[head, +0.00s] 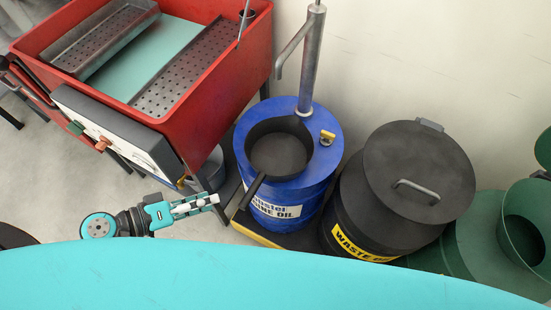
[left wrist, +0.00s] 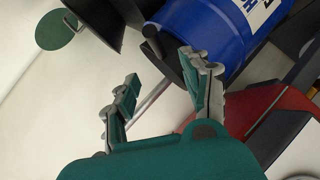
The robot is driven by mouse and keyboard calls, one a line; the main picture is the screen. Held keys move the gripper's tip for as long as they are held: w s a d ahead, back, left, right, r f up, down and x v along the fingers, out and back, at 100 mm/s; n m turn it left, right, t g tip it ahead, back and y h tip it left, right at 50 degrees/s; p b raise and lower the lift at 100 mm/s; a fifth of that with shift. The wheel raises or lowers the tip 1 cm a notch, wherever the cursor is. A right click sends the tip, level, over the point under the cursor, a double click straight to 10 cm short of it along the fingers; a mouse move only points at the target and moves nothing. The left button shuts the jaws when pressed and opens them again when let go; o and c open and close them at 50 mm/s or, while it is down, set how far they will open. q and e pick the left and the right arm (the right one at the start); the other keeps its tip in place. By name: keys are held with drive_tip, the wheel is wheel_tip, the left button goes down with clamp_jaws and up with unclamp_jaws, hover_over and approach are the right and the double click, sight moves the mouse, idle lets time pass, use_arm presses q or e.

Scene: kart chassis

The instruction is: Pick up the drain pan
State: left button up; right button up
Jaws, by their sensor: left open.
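The drain pan (head: 252,188) is a black round pan with a straight handle. In the head view it sits on top of the blue drum (head: 325,124), its handle pointing toward the lower left. My left gripper (head: 212,202) is open and empty, just left of the handle's end and apart from it. In the left wrist view the two fingers of my left gripper (left wrist: 161,66) are spread, with the blue drum (left wrist: 205,30) beyond them. My right gripper is not in view.
A red parts washer (head: 231,88) stands left of the drum. A grey pump (head: 310,70) rises behind the pan, and a yellow cap (head: 327,138) is beside it. A black waste drum (head: 382,205) stands close on the right, green containers (head: 483,240) beyond.

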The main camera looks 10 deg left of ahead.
use_arm(q)
approach(256, 184)
drive_tip(key=w+d+f, duration=0.3)
drive_tip(key=shift+b+x, duration=0.65)
drive_tip(key=shift+x, duration=2.15)
drive_tip(key=shift+d+r, duration=0.1)
drive_tip(key=shift+s, duration=0.1)
drive_tip(key=shift+c, duration=0.4)
clamp_jaws()
